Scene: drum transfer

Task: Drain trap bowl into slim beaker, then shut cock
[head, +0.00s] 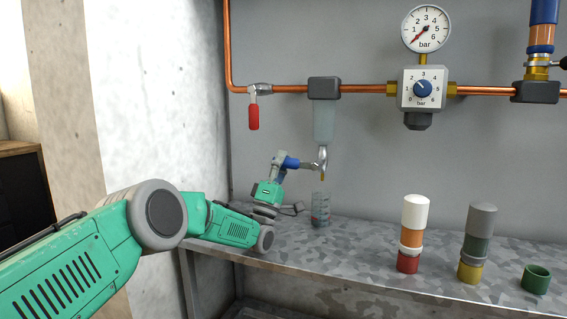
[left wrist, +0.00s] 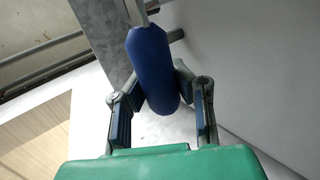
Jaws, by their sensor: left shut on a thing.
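The trap bowl (head: 324,123) is a translucent grey cup hanging under a dark block on the copper pipe. A metal drain cock (head: 322,158) with a blue lever (head: 291,162) sits below it. My left gripper (head: 279,165) is shut on the blue lever, which points left. In the left wrist view the blue lever (left wrist: 150,62) lies between both fingers (left wrist: 153,92). The slim beaker (head: 320,209) stands upright on the bench under the cock. A small brownish-yellow bit shows below the cock; I cannot tell if it is liquid. Levels in bowl and beaker are unclear. My right gripper is out of view.
A red-handled valve (head: 254,108) hangs from the pipe at left. A regulator (head: 423,89) and a gauge (head: 426,29) are right of the bowl. Two banded cylinders (head: 415,225) (head: 480,235) and a green cup (head: 536,279) stand on the bench (head: 350,261). The bench between beaker and cylinders is clear.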

